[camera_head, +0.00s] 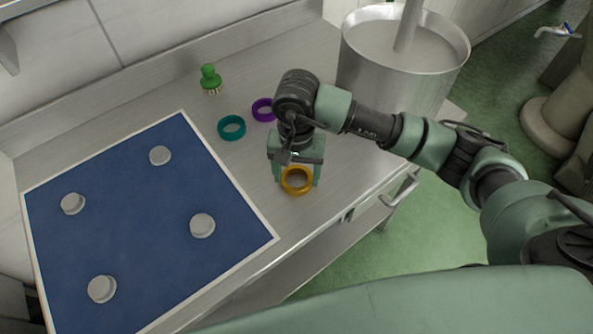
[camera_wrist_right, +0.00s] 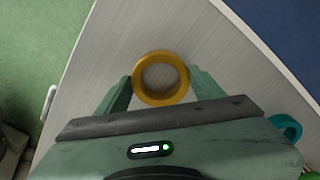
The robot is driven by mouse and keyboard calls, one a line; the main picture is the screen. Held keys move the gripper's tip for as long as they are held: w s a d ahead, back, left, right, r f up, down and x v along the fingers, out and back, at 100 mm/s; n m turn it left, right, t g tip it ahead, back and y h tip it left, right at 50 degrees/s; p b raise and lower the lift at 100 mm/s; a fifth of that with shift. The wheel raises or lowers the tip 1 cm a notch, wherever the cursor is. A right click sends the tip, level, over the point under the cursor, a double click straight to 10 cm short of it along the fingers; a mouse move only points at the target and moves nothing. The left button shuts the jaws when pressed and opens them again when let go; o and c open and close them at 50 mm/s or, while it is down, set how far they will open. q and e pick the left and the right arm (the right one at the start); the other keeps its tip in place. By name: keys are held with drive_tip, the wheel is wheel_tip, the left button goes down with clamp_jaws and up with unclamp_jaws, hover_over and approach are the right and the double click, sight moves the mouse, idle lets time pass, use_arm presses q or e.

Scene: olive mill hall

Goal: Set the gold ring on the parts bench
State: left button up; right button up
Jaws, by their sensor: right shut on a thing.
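The gold ring (camera_head: 297,191) is between the fingers of my right gripper (camera_head: 298,176), near the front edge of the steel parts bench (camera_head: 245,180). The right wrist view also shows the gold ring (camera_wrist_right: 160,99), with one green finger pressed on each side of it, so the gripper (camera_wrist_right: 161,85) is shut on it. The ring's hole faces the wrist camera. I cannot tell whether the ring touches the bench top or hangs just above it. My left gripper is not in view.
A teal ring (camera_head: 231,136), a purple ring (camera_head: 255,110) and a green brush (camera_head: 210,82) are on the bench behind the gripper. A blue mat (camera_head: 135,215) with several grey discs lies left. A large metal pot (camera_head: 362,75) stands at the right.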

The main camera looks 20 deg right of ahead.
drive_tip(key=shift+f, duration=0.15)
drive_tip(key=o, duration=1.5)
drive_tip(key=shift+r, duration=0.25)
wheel_tip(320, 180, up, 12)
drive_tip(key=shift+f+b, duration=0.1)
drive_tip(key=shift+b, duration=0.95)
